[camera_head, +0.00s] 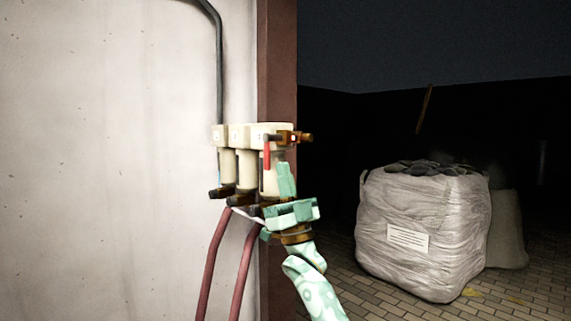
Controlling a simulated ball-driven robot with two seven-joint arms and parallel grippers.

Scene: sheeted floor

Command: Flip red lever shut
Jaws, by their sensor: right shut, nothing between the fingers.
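The red lever (267,155) hangs straight down from the front of a cream-coloured valve unit (240,135), which is fixed at the edge of the pale wall. A brass fitting (294,137) sticks out to the right at the lever's top. My right gripper (285,180) is pale green and comes up from below. Its fingers are shut and empty, pointing up, just below and to the right of the lever in the picture. I cannot tell whether they touch it. The gripper hides the lower right part of the unit. My left gripper is not in view.
A dark pipe (219,65) runs down the wall (100,150) to the unit. Two red hoses (212,265) hang below it. A brown post (277,60) stands behind. A wrapped bulk bag (425,230) stands on the paved floor at right, with a greyish sack (507,230) behind it.

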